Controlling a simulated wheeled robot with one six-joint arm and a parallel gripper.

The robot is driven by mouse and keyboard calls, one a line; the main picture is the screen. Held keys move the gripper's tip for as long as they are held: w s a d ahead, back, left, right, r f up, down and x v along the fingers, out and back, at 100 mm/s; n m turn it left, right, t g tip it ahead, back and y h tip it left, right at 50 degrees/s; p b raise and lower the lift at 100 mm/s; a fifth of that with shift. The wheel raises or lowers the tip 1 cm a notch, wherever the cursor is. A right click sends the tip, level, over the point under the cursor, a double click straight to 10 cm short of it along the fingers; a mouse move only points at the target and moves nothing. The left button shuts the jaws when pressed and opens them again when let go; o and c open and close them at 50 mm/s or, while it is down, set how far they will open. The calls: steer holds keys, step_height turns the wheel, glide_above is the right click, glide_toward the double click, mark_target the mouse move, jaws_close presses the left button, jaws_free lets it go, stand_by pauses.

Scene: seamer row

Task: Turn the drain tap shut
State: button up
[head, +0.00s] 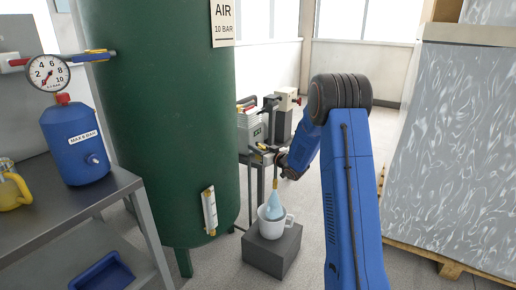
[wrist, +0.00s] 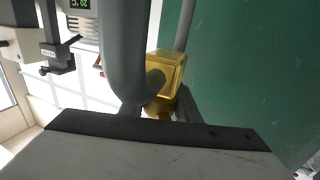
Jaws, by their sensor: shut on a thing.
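The drain tap (head: 262,149) is small in the head view, just right of the big green tank (head: 165,120). In the wrist view its brass body (wrist: 166,72) is close ahead, with a grey curved bar (wrist: 122,60) in front on the left. My gripper (wrist: 158,108) is at the brass tap, its dark fingers on either side of the lower brass part, shut on it. In the head view my gripper (head: 277,158) reaches the tap from the right. A pale blue stream (head: 275,203) widens downward from under the tap into a white mug (head: 267,229). The tap's exact angle is unclear.
The mug stands on a dark grey block (head: 272,252). A grey bench (head: 75,213) at left holds a blue cylinder with a gauge (head: 77,145) and a yellow mug (head: 12,190). Grey machinery (head: 262,120) stands behind. A wrapped pallet load (head: 450,140) stands at right.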

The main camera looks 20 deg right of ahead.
steer(key=shift+s+a+n+g+y, duration=0.25)
steer(key=shift+n+g+y, duration=0.75)
steer(key=shift+y, duration=0.3)
steer(key=shift+s+a+n+g+y, duration=0.1)
steer(key=shift+a+n+g+y, duration=0.15)
steer(key=shift+n+g+y, duration=0.9)
steer(key=shift+s+a+n+g+y, duration=0.25)
steer(key=shift+n+g+y, duration=0.55)
steer(key=shift+y, duration=0.65)
steer(key=shift+n, duration=0.25)
steer(key=o, duration=1)
steer(key=shift+o, duration=0.2)
steer(key=v, duration=1.7)
steer(key=shift+d, duration=0.2)
